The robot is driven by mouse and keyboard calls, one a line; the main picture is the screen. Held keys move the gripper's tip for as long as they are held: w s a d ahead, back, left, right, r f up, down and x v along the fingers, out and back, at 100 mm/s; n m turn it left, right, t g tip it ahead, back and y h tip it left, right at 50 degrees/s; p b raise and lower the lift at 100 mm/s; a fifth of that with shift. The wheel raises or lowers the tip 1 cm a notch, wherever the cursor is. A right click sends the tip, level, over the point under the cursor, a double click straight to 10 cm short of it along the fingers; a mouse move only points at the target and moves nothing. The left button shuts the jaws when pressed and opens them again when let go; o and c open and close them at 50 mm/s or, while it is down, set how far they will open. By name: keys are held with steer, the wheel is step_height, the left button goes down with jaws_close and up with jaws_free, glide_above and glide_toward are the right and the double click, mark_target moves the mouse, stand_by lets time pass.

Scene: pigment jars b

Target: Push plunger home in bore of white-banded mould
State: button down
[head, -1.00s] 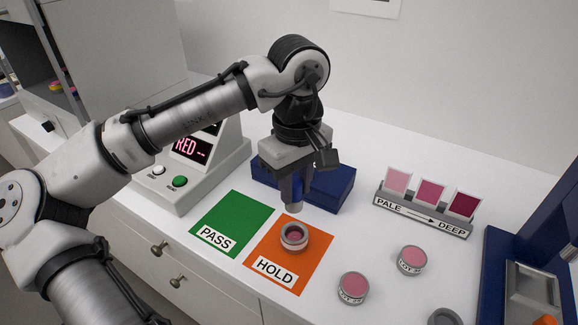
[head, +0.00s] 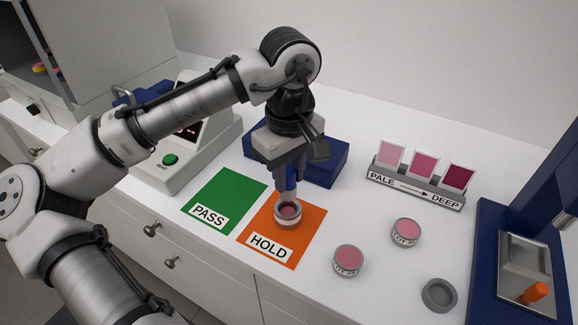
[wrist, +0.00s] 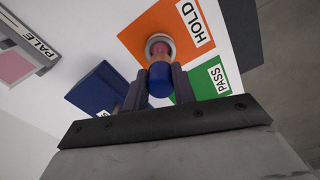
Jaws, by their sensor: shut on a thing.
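My gripper (head: 288,178) is shut on a blue-handled tool (wrist: 160,82), held upright above a small round jar (head: 288,222) of pink pigment. The jar stands on the orange HOLD mat (head: 312,236). The wrist view shows the tool's blue end between the fingers and the jar's grey rim (wrist: 158,38) just beyond it. The tool's lower tip is at the jar's mouth; I cannot tell whether it touches the pigment. I see nothing clearly marked as a white-banded mould.
A green PASS mat (head: 225,192) lies left, with a display box (head: 205,150) behind it. A dark blue box (head: 325,160) stands behind the gripper. A swatch stand (head: 415,188), two pink jars (head: 347,260) (head: 405,233), a grey lid (head: 439,294) and a blue press (head: 500,250) are to the right.

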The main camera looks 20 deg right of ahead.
mark_target(289, 193)
steer(key=shift+f+b, duration=0.5)
steer(key=shift+f, duration=0.7)
steer(key=shift+r+p, duration=0.1)
steer(key=shift+p, duration=0.85)
stand_by(0.6)
steer(key=shift+f+b, duration=0.65)
steer(key=shift+f, duration=0.9)
steer(key=c, duration=1.1)
jaws_free()
steer(key=shift+o, duration=0.2)
steer(key=shift+r, duration=0.1)
step_height(289, 193, up, 14)
steer(key=shift+f, duration=0.1)
